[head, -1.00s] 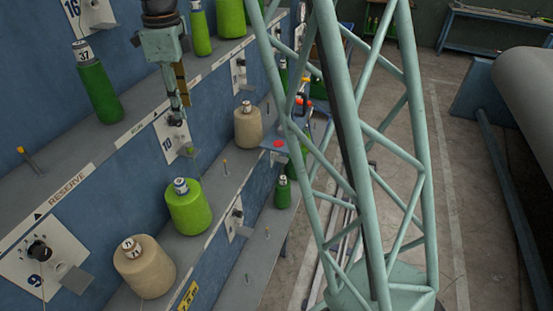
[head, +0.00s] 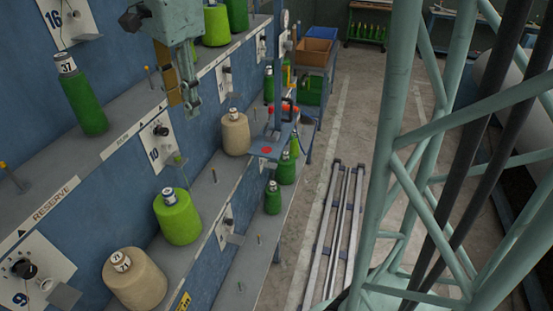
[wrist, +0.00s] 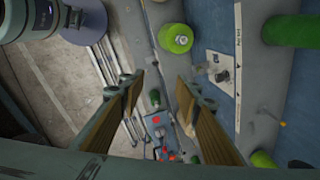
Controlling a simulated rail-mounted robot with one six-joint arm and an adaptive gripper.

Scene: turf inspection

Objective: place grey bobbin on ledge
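I see no clearly grey bobbin; the ones in view are green, lime or beige. My gripper (head: 181,106) hangs in front of the blue panel, near the plate marked 10. In the wrist view its two fingers (wrist: 157,92) stand apart with nothing between them. A grey ledge (head: 200,207) along the blue panel carries a near beige bobbin (head: 135,280), a lime bobbin (head: 177,218) and a farther beige bobbin (head: 236,135). The upper ledge (head: 115,147), marked RESERVE, carries a dark green bobbin (head: 82,100) labelled 37 and bare pegs.
A blue stand (head: 273,147) with a red spot is at the ledge's far end. Dark green bobbins (head: 273,198) stand on the lowest ledge (head: 245,268). Rails (head: 337,235) lie on the floor, with my lattice column to the right. The upper ledge has bare stretches.

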